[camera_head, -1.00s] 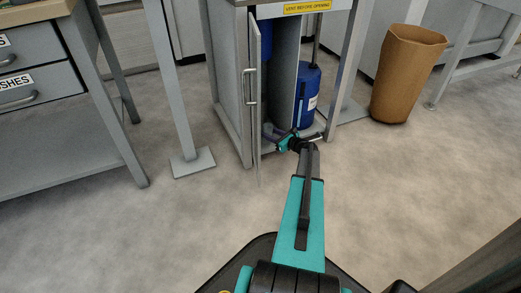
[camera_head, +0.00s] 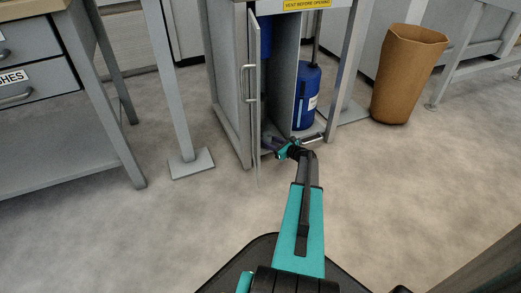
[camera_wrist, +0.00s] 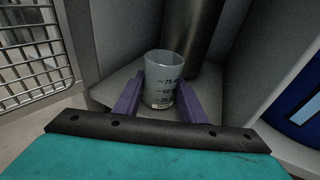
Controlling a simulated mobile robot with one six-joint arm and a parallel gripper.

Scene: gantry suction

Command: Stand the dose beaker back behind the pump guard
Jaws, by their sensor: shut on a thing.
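The dose beaker (camera_wrist: 164,78) is a clear cup with dark volume marks. In the wrist view it stands upright between the two purple fingers of my gripper (camera_wrist: 158,98), which is shut on it. Directly behind the beaker is a dark upright cylinder (camera_wrist: 190,38). The beaker is over a grey cabinet floor (camera_wrist: 112,88); I cannot tell whether its base touches it. In the head view my gripper (camera_head: 284,143) is at the low opening of the grey cabinet, and the beaker cannot be made out. I cannot identify the pump guard for certain.
A wire mesh panel (camera_wrist: 35,62) is close at left in the wrist view. The cabinet door (camera_head: 250,92) stands open at left. A blue drum (camera_head: 308,97) stands in the right bay, beside an upright divider (camera_head: 287,75). A brown bin (camera_head: 405,75) is to the right. The front floor is clear.

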